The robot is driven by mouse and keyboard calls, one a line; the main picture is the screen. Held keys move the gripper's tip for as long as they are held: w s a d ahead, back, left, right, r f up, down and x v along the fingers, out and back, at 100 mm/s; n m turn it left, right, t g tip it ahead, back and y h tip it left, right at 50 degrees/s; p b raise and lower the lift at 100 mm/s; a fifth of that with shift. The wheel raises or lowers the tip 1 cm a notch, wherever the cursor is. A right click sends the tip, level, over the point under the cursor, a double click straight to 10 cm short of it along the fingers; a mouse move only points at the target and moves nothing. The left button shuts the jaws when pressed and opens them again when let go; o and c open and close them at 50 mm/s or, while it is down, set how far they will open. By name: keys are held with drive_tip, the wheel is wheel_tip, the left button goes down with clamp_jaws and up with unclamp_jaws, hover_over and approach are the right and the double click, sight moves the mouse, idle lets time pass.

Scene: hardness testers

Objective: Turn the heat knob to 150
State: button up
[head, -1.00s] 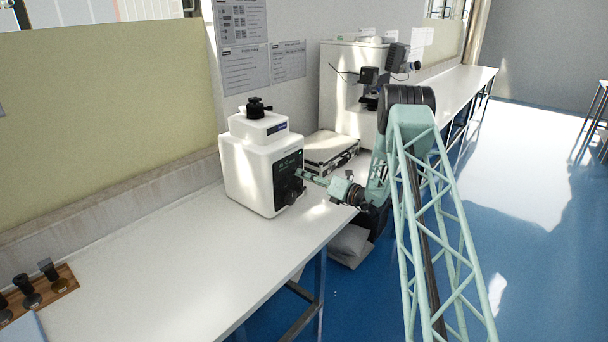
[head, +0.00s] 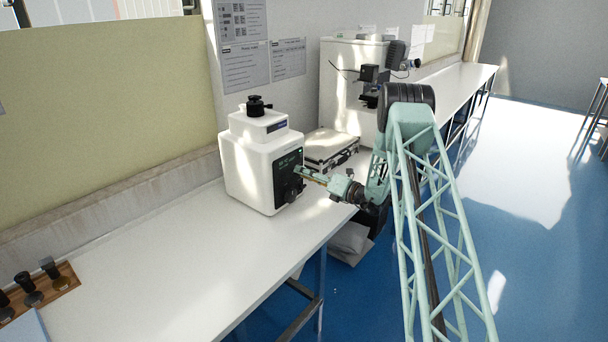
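The white machine (head: 249,172) stands upright on the bench, with a black knob on its top and a dark front panel (head: 287,166) facing right. A round dark knob (head: 293,190) sits low on that panel; its marks are too small to read, so its setting cannot be told. My gripper (head: 300,172) is at the panel, close to the knob and pointing left toward it. Whether the fingertips touch the knob, and whether they are open or shut, is too small to tell.
The white bench (head: 190,248) is clear in front of the machine. A silver case (head: 330,148) lies just behind my gripper. A larger tester (head: 345,85) stands farther back. A wooden block with dark pieces (head: 62,281) sits at the lower left. Blue floor lies to the right.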

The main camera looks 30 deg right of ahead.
drive_tip(key=shift+s+d, duration=0.1)
drive_tip(key=shift+s, duration=0.05)
drive_tip(key=v, duration=1.1)
drive_tip(key=shift+s, duration=0.35)
drive_tip(key=shift+r, duration=0.1)
idle(0.5)
